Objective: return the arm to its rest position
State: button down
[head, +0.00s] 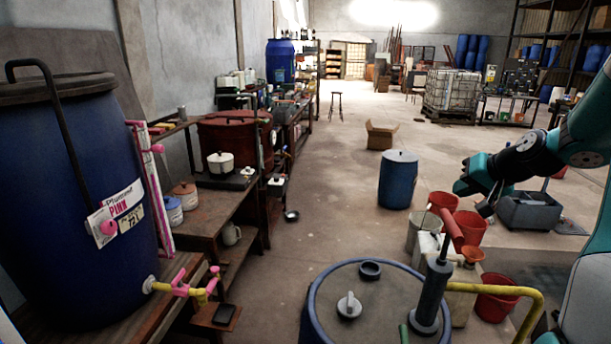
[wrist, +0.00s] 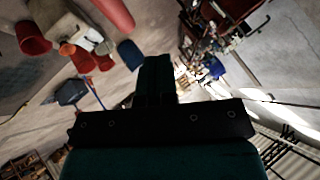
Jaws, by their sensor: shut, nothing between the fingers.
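My arm (head: 583,135), teal and black, reaches in from the right edge of the head view. My gripper (head: 487,207) hangs at its left end, shut and empty, in the air. In the picture it is just above the red handle of the pump (head: 432,285) on the blue drum (head: 375,310); I cannot tell the gap in depth. In the wrist view my gripper (wrist: 157,75) shows as a dark shape pointing up, with nothing held.
Red buckets (head: 467,228) and a pale jerrycan (head: 427,250) stand below the gripper. A blue barrel (head: 398,180) stands behind on the floor. A large blue vat (head: 75,190) stands at left beside a long bench (head: 215,210).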

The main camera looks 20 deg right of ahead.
jog(key=s+a+n+g+y+b, duration=0.15)
jog(key=a+n, duration=0.25)
jog(key=a, duration=1.1)
jog(key=s+a+n+g+y+b, duration=0.1)
jog(key=a+n+g+y+b, duration=0.2)
jog(key=a, duration=1.1)
jog(key=s+a+f+n+g+b, duration=0.1)
jog(key=s+a+n, duration=0.3)
jog(key=s, duration=0.5)
jog(key=s+a+f+n+g+b, duration=0.1)
jog(key=s+a+f+n+g, duration=0.1)
jog(key=s+a, duration=0.6)
jog(key=shift+s+a+n+g+h, duration=0.4)
jog(key=shift+a+n+g, duration=0.2)
jog(key=shift+n+g, duration=0.4)
